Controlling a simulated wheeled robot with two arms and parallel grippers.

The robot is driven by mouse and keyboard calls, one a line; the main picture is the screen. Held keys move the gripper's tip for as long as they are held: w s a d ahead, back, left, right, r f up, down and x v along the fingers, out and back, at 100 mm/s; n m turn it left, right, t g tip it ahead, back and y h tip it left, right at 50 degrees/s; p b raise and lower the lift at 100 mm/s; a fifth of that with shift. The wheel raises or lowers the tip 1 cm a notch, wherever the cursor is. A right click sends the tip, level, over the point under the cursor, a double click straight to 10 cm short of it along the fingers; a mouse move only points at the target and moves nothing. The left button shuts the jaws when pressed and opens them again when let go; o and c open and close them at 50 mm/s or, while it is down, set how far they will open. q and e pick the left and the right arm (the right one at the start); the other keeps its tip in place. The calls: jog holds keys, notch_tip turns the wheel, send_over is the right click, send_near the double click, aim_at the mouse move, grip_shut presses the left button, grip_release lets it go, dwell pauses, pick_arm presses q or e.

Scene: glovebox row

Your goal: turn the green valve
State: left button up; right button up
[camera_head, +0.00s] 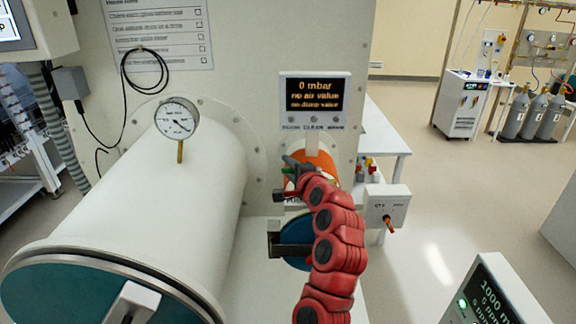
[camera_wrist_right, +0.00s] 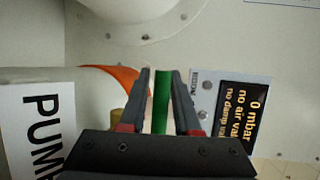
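The green valve handle (camera_wrist_right: 162,101) shows in the right wrist view as an upright narrow green bar between the two fingers of my right gripper (camera_wrist_right: 162,92). A thin pale strip runs between the bar and the left finger, so I cannot tell whether both fingers press on it. In the head view my red right arm reaches up to the orange pipe, with the right gripper (camera_head: 292,166) at its end. Only a small bit of green (camera_head: 306,168) shows there; the arm hides most of the valve. My left gripper is not in view.
A display (camera_head: 315,97) reading 0 mbar hangs just above the pipe. A white cylinder chamber (camera_head: 165,210) with a pressure gauge (camera_head: 178,119) stands to the left. A blue round lid (camera_head: 296,262) is below the gripper, and a small white box (camera_head: 386,205) is to the right.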

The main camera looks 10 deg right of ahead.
jog(key=shift+s+r, duration=0.1)
grip_shut()
dwell(1.2)
